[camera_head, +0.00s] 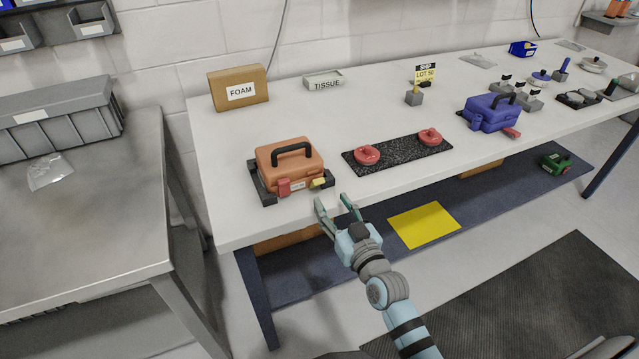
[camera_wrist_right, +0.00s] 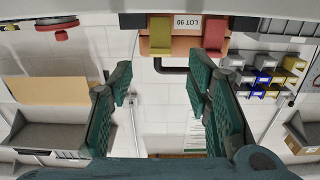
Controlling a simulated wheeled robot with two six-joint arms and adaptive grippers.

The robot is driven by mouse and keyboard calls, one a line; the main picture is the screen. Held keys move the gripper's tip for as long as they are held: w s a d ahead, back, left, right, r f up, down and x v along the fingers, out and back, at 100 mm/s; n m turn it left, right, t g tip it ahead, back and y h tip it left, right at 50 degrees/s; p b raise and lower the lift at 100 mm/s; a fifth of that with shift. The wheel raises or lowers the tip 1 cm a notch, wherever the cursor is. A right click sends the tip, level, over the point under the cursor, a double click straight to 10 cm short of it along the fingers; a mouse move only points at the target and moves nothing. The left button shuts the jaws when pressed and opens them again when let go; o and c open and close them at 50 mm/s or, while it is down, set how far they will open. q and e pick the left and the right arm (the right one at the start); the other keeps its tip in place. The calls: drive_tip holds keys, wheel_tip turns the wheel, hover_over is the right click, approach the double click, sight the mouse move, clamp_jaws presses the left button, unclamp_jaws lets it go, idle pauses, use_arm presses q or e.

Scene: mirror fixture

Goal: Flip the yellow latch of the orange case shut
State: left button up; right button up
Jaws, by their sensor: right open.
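The orange case (camera_head: 290,157) stands upright, lid down, black handle on top, in a dark holder (camera_head: 262,190) on the white table. On its front, the yellow latch (camera_head: 318,183) is at the right and a red latch (camera_head: 284,187) at the left. The yellow latch seems to jut outward; its exact angle is unclear. My right gripper (camera_head: 336,203) is open and empty, just in front of the table edge, near the yellow latch but apart from it. In the right wrist view the case appears inverted, with the yellow latch (camera_wrist_right: 160,35) left of the red latch (camera_wrist_right: 215,35). My left gripper is not in view.
A blue case (camera_head: 492,112) stands farther right. Bare table lies between the case and the mat.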

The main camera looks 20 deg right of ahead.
sight(319, 181)
drive_tip(key=w, duration=0.3)
drive_tip(key=w+b, duration=0.1)
drive_tip(key=w, duration=0.4)
drive_tip(key=shift+w+a+b, duration=0.3)
drive_tip(key=shift+w+b, duration=0.05)
clamp_jaws()
drive_tip(key=r+g+p, duration=0.1)
drive_tip(key=p, duration=0.4)
drive_tip(key=shift+w+r, duration=0.1)
drive_tip(key=shift+w, duration=0.05)
drive_tip(key=shift+f, duration=0.4)
unclamp_jaws()
